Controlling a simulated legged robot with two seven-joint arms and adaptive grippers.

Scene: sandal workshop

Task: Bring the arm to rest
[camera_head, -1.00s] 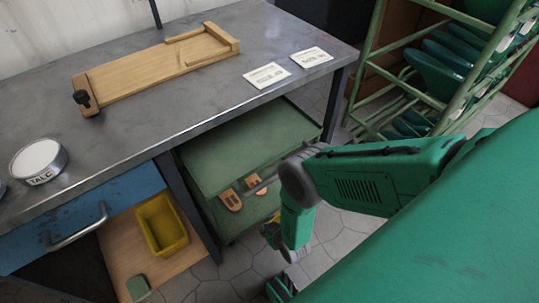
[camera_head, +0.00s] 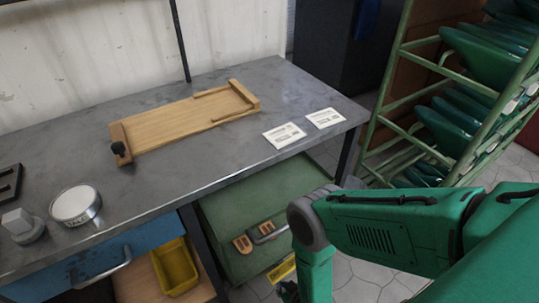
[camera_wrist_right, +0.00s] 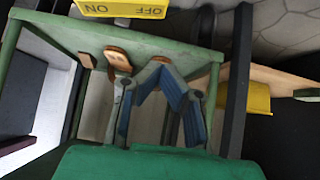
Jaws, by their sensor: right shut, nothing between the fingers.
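My right arm, green with grey joints, comes in from the lower right in the head view and hangs down beside the bench. My right gripper (camera_head: 288,291) is at the bottom edge there, mostly cut off and partly hidden by the arm. The right wrist view shows its blue-padded fingers (camera_wrist_right: 158,75), shut and empty, in front of the green chest (camera_wrist_right: 190,55). That chest also shows under the bench in the head view (camera_head: 225,215). Whether the gripper touches it cannot be told. My left gripper is not in view.
The grey bench (camera_head: 200,165) carries a wooden jig (camera_head: 185,120), two white cards (camera_head: 284,135) and a talc tin (camera_head: 75,204). A yellow bin (camera_head: 175,268) is below. A green rack (camera_head: 395,90) stands right. Tiled floor (camera_head: 355,280) is free near the arm.

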